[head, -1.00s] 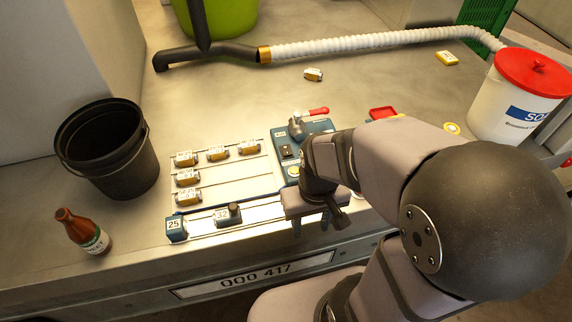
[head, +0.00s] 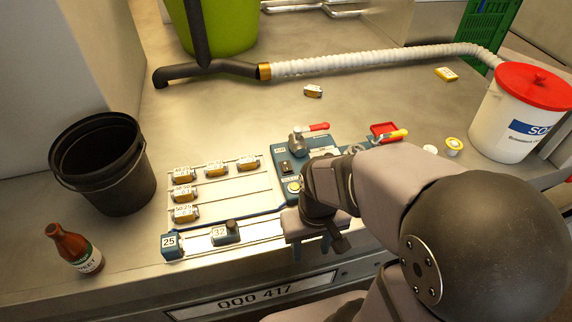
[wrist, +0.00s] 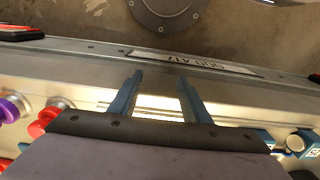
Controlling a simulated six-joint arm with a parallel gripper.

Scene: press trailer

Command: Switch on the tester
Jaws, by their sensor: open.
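The blue tester panel (head: 279,153) lies on the bench at the right end of the rail board in the head view. It carries a dark switch (head: 286,167), a round yellowish button or gauge (head: 294,187) and a metal valve with a red lever (head: 313,127). My arm hides its right and lower parts. My gripper (head: 312,249) is at the bench's front edge, below and right of the round part. In the wrist view my gripper (wrist: 158,92) shows two blue fingers apart with nothing between them, over the bench edge and the plate marked 000 417 (wrist: 215,64).
The rail board (head: 235,195) holds several small tagged blocks. A black bucket (head: 105,165) and a brown bottle (head: 75,247) stand at left. A white tub with a red lid (head: 520,115) is at right. A white hose (head: 370,60) crosses the back. The bench middle is mostly clear.

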